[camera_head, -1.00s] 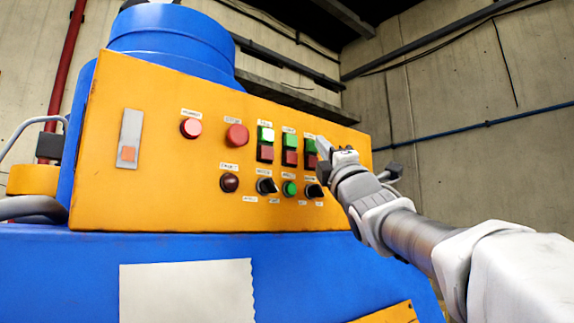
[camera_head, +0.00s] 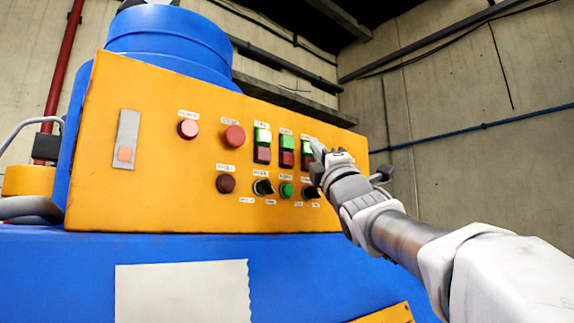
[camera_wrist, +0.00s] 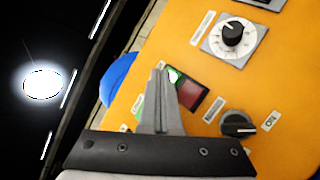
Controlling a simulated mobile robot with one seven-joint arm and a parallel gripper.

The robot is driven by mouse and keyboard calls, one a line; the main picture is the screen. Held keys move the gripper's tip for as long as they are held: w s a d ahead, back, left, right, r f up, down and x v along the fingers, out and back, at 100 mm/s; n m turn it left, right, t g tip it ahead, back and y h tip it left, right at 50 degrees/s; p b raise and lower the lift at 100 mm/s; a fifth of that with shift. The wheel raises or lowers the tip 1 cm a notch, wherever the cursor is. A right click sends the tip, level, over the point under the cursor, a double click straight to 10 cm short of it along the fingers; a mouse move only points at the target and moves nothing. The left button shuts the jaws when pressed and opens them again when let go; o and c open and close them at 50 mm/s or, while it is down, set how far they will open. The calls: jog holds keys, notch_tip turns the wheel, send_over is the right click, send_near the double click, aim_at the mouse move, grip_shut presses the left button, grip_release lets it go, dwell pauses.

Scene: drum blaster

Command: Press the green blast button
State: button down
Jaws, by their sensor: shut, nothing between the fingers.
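The right pair's green button (camera_head: 307,146) is beside my gripper (camera_head: 316,146), which is shut and empty. A round green button (camera_head: 286,190) sits lower. The labels are too small to read, so I cannot tell which is the blast button. In the wrist view, my shut fingertips (camera_wrist: 160,72) partly cover a green button (camera_wrist: 174,75) above a red one (camera_wrist: 190,95). Contact cannot be told.
A dial (camera_wrist: 232,34) shows in the wrist view. Blue machine body (camera_head: 60,275) extends below.

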jog(key=shift+s, duration=0.1)
dwell(0.3)
jog(key=shift+s+d+b, duration=0.4)
jog(key=shift+s+d, duration=0.05)
jog(key=shift+s, duration=0.15)
jog(key=s+d, duration=0.1)
jog(key=s, duration=0.1)
jog(key=s+d+b, duration=0.1)
jog(key=s+d, duration=0.1)
dwell(0.3)
dwell(0.8)
